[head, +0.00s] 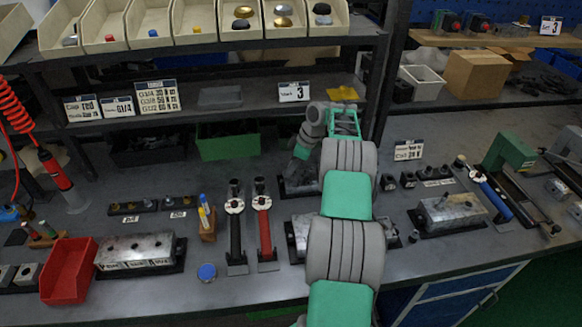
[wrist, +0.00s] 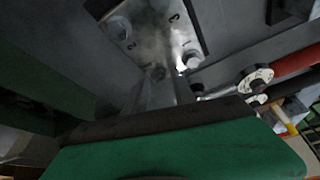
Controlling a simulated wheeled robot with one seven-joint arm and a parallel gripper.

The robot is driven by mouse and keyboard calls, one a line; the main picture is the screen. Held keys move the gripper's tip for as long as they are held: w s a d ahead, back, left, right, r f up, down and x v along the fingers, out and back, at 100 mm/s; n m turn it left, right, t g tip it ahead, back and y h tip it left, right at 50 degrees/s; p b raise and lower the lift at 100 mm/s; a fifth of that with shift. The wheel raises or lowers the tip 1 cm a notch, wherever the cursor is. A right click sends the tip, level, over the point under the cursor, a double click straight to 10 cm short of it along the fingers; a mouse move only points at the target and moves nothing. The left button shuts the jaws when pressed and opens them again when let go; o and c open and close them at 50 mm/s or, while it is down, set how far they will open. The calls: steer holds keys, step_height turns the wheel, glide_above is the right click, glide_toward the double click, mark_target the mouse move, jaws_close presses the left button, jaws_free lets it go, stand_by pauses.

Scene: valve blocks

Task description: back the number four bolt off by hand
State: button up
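A grey metal valve block with stamped numbers (wrist: 150,35) shows at the top of the wrist view; I can read a 2 and a 3. One bolt head (wrist: 118,28) is beside the 2 and another bolt head (wrist: 192,59) is at the lower right of the block. The number four is not clearly readable. My gripper (wrist: 158,78) reaches toward the block's near edge; its fingertips are dark and blurred, so its opening and any hold cannot be told. In the head view my arm covers most of the middle block (head: 297,187) and part of the front block (head: 300,232).
A black wrench (head: 235,235) and a red wrench (head: 264,230) stand left of my arm. A numbered block (head: 135,250) and a red bin (head: 68,270) are farther left. Another block (head: 450,212) is at the right. Shelf bins (head: 150,25) are above.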

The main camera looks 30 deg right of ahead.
steer(key=shift+o, duration=1)
steer(key=p+v, duration=0.1)
steer(key=v, duration=0.7)
steer(key=s+a+r+m, duration=0.1)
steer(key=a+r, duration=0.3)
steer(key=a, duration=0.3)
steer(key=s+a+r+m+h, duration=0.1)
steer(key=a+r+m, duration=0.1)
steer(key=a+r, duration=0.45)
steer(key=s+a+r+m, duration=0.1)
steer(key=a+r, duration=0.2)
steer(key=a, duration=0.6)
steer(key=s+a+m+h, duration=0.1)
steer(key=s+a+m, duration=0.2)
steer(key=s+a, duration=0.75)
steer(key=s+f+m+h, duration=0.1)
steer(key=s+f, duration=0.3)
steer(key=s, duration=0.7)
steer(key=shift+f+m+t, duration=0.2)
steer(key=shift+m+t, duration=0.1)
steer(key=shift+m, duration=0.1)
